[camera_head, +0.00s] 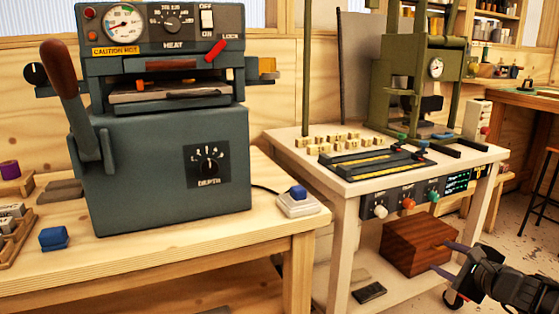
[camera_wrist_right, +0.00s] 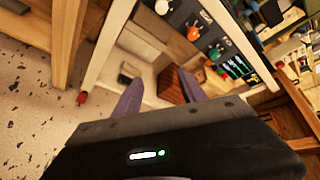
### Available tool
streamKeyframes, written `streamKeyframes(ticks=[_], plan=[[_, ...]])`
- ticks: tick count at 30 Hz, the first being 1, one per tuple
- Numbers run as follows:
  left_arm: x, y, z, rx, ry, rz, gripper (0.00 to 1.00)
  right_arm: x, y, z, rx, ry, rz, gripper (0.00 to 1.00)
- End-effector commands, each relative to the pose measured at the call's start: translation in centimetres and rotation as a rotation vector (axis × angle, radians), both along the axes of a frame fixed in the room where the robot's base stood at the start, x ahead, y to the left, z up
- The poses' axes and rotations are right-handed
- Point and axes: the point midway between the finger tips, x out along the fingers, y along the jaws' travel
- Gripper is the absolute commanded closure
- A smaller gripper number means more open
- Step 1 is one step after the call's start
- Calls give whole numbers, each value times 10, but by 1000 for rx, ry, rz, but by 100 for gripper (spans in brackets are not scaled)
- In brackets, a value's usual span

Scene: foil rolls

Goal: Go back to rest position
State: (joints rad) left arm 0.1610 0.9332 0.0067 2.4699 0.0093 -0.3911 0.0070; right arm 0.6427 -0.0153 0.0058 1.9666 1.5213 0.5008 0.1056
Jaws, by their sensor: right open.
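My right gripper (camera_head: 442,257) is at the lower right of the head view. Its two purple-grey fingers are spread apart with nothing between them. They are in front of a brown wooden box (camera_head: 412,244) on the cart's lower shelf; I cannot tell whether they touch it. In the right wrist view the open fingers (camera_wrist_right: 160,78) point toward the cart. My left gripper is not in view. A grey-blue hot press (camera_head: 150,165) with a heat gauge stands on the wooden bench at left. A purple roll (camera_head: 10,170) is at the left edge.
The white-topped cart (camera_head: 345,186) carries wooden letter blocks, black-and-gold rails and a green press (camera_head: 400,90). Its front has coloured knobs. A blue-topped button box (camera_head: 298,201) sits at the bench's right corner. A dark stool (camera_head: 545,200) stands at right; floor is open nearby.

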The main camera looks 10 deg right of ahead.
Motion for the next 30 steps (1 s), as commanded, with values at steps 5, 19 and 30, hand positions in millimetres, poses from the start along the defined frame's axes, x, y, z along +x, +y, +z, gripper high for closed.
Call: streamKeyframes(ticks=[5,19,30], plan=[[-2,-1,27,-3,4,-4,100,1,26,-27,-37,113,69,51],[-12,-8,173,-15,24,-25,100,-87,198,-146,-435,618,685,51],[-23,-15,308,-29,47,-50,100,-253,356,-135,-933,486,1543,51]])
